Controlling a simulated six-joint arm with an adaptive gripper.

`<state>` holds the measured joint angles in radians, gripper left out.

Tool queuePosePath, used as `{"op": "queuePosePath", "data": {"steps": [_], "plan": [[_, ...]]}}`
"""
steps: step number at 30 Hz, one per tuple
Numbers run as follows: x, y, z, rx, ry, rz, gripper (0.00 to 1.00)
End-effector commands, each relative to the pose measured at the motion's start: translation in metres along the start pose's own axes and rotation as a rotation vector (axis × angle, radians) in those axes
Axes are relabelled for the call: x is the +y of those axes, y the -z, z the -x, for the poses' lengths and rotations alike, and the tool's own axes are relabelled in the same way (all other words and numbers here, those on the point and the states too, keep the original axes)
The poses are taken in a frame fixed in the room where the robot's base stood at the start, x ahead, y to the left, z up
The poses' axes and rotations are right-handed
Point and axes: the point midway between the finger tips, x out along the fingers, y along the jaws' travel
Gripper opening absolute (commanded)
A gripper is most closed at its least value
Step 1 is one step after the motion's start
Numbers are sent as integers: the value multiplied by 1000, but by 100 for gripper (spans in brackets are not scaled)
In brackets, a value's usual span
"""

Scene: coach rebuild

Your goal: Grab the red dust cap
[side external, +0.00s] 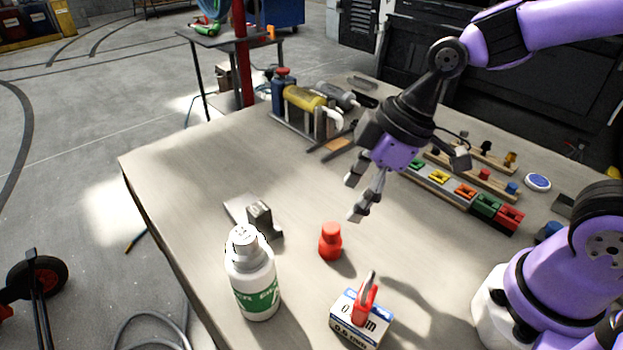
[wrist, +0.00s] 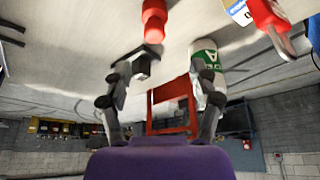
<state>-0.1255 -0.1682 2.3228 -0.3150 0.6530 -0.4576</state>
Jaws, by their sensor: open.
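The red dust cap (side external: 330,241) stands upright on the table (side external: 190,160), near its middle in the side external view. It also shows in the wrist view (wrist: 154,20) at the top, ahead of my fingers and partly cut by the picture's edge. My gripper (side external: 363,197) is open and empty. It hangs above the table, up and to the right of the cap in the side external view, apart from it. In the wrist view my gripper's two fingers (wrist: 157,88) are spread wide with nothing between them.
A white bottle with a green label (side external: 253,278) and a grey metal block (side external: 259,218) stand left of the cap. A white box (side external: 345,326) with a red-handled item (side external: 366,300) is in front. A row of coloured connectors (side external: 465,190) lies at right. Cylinders (side external: 305,98) sit behind.

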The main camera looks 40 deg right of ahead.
Motion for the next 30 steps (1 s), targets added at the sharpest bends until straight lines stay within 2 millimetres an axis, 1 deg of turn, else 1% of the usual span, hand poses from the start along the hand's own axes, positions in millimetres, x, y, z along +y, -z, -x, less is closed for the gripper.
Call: {"op": "queuePosePath", "data": {"steps": [1, 4, 6, 11, 19, 23, 29, 30], "plan": [[-1, -1, -10, -6, 6, 2, 70], [-1, -1, -26, -6, 4, 0, 70], [0, -2, -34, -5, 2, -1, 70], [1, -2, -46, -4, 0, -3, 70], [6, -4, -83, -6, 0, -3, 70], [7, -4, -92, -3, -2, -3, 70], [7, -3, -92, -2, -3, -4, 70], [7, -3, -92, -2, -3, -4, 65]]}}
